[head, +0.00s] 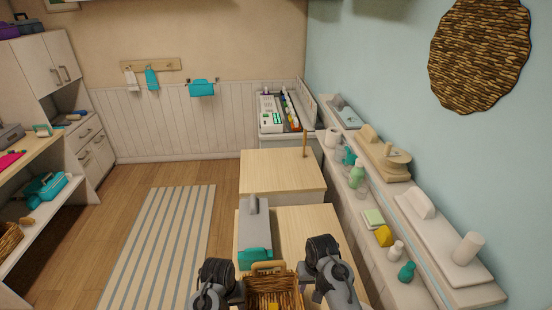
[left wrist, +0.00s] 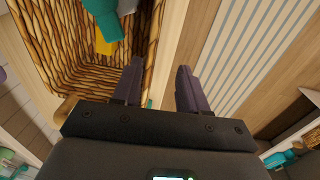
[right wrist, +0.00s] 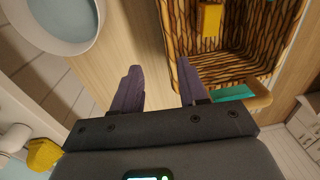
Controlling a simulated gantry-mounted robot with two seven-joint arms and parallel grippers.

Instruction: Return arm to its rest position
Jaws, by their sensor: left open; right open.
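My left gripper (left wrist: 158,85) is open, with nothing between its fingers. In the left wrist view its left finger overlaps the rim of the wicker basket (left wrist: 70,75); I cannot tell whether they touch. My right gripper (right wrist: 158,75) is open and empty beside the basket (right wrist: 262,80), over the wooden top. In the head view the basket (head: 286,298) lies between my left arm (head: 215,280) and my right arm (head: 328,262) at the bottom edge. Inside it are a teal thing (left wrist: 103,20) and a yellow thing (right wrist: 210,20). The head view does not show my fingertips clearly.
A grey and teal box (head: 254,232) stands on the table (head: 305,220) just beyond the basket. A wall shelf (head: 480,287) with several items runs along the right. A round pale basin (right wrist: 50,42) lies left of my right gripper. The striped rug (head: 160,245) is clear.

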